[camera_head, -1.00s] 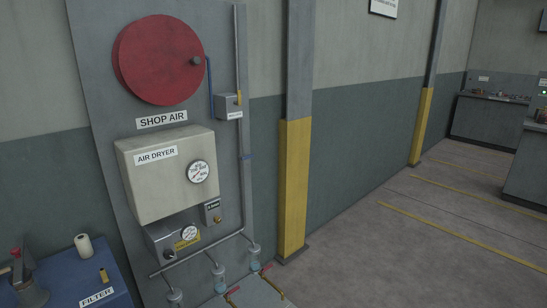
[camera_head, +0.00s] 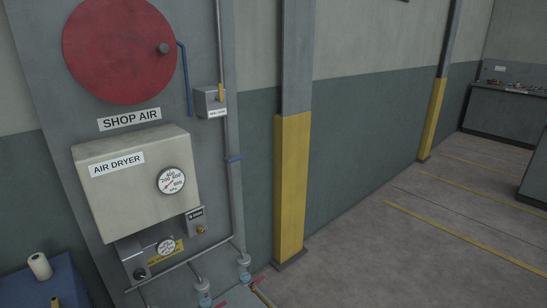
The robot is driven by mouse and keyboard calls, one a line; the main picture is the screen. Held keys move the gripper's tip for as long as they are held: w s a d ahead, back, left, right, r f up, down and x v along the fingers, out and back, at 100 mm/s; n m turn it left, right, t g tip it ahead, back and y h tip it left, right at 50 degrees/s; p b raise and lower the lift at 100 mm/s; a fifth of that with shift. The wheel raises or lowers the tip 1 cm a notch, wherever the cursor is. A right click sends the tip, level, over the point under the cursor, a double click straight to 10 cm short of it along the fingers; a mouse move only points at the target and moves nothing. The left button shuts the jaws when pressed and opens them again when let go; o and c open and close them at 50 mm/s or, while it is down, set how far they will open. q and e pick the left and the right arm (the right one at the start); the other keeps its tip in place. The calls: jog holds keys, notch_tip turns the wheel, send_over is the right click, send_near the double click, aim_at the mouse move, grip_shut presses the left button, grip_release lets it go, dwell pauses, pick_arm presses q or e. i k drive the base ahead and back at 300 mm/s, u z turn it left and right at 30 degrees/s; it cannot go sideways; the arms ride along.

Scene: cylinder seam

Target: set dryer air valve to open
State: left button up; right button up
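The air dryer (camera_head: 130,195) is a beige box on a grey wall panel, labelled AIR DRYER, with a round white gauge (camera_head: 171,180) on its front. A small grey box with a brass knob (camera_head: 200,229) is mounted below right of it. Blue-bodied valves (camera_head: 245,275) stand on pipes at the bottom edge, with a red handle (camera_head: 258,279) beside them. Their lower parts are cut off by the frame. I cannot tell which of these is the dryer air valve, or how it is set. Neither of my grippers is in view.
A red reel (camera_head: 115,55) hangs above a SHOP AIR sign (camera_head: 129,119). A blue bench (camera_head: 45,285) with a white roll (camera_head: 40,267) is at lower left. A yellow and grey column (camera_head: 292,185) stands right of the panel. Open floor (camera_head: 390,250) lies further right.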

aim_at(228, 161)
jog(key=z, duration=0.05)
jog(key=i, duration=1.2)
jog(key=z, duration=0.4)
jog(key=i, duration=0.7)
jog(key=u, duration=2.1)
